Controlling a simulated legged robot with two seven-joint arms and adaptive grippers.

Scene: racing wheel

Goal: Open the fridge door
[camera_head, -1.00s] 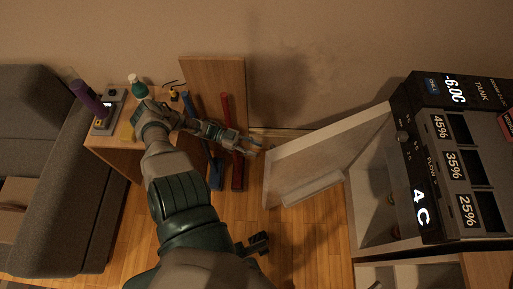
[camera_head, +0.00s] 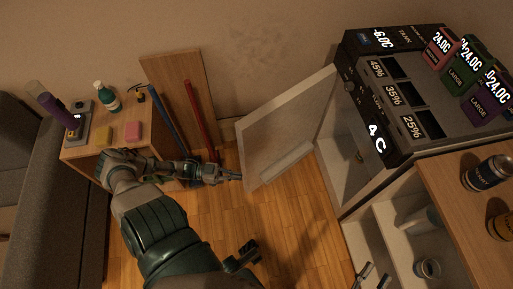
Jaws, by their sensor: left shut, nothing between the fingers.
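The fridge (camera_head: 392,118) stands at the right, with a dark front panel reading 4C. Its pale door (camera_head: 272,125) stands open, swung out to the left, with a shelf on its inner face. Part of the interior (camera_head: 345,150) shows. My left gripper (camera_head: 238,176) is shut and empty beside the door's outer left edge; I cannot tell whether it touches. My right gripper (camera_head: 373,277) shows only its fingertips at the bottom edge, apart from each other, below the fridge.
A wooden side table (camera_head: 85,150) at the left holds a green bottle (camera_head: 106,97), sponges and a purple bottle. A board and red and blue bars lean at the wall. Coloured boxes top the fridge. An open cabinet (camera_head: 400,235) with cups and a counter with cans stand lower right.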

